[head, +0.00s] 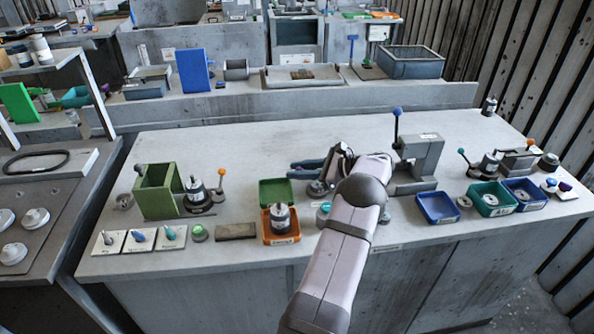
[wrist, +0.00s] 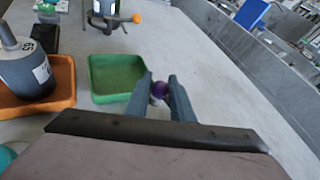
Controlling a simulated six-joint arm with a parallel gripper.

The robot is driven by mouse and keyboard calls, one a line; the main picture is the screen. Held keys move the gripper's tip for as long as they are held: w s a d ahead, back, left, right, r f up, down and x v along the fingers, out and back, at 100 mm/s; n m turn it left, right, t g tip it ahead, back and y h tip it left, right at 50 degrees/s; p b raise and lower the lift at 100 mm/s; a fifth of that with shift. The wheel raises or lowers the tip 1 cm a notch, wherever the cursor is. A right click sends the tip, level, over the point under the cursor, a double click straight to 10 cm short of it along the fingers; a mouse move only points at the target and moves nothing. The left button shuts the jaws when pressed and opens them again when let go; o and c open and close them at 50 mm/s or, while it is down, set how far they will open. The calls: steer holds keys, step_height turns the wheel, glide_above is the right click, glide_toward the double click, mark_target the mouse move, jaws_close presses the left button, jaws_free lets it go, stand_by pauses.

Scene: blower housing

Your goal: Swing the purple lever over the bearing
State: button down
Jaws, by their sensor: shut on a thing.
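The purple lever's ball knob (wrist: 160,89) shows in the wrist view between my two fingertips, with a small pale part just below it. My gripper (wrist: 161,94) is shut on this knob. In the head view my gripper (head: 300,165) is above the middle of the bench, pointing left, and the purple knob cannot be made out there. A round dark base (head: 318,188) stands under my gripper, partly hidden by my arm. I cannot make out the bearing or the rest of the lever.
Left of my gripper are a green tray (head: 276,192) and an orange tray (head: 281,238) holding a grey cylinder. A fixture with an orange-knobbed lever (head: 221,183) stands further left. A grey press with a blue knob (head: 418,160) stands close on the right. The bench behind is clear.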

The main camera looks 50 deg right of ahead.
steer(key=shift+s+f, duration=0.2)
steer(key=shift+f, duration=0.05)
steer(key=c, duration=1.8)
jaws_free()
steer(key=shift+o, duration=1.1)
steer(key=shift+d, duration=0.1)
steer(key=shift+r, duration=0.1)
steer(key=shift+b+v, duration=0.95)
steer(key=shift+v, duration=2.65)
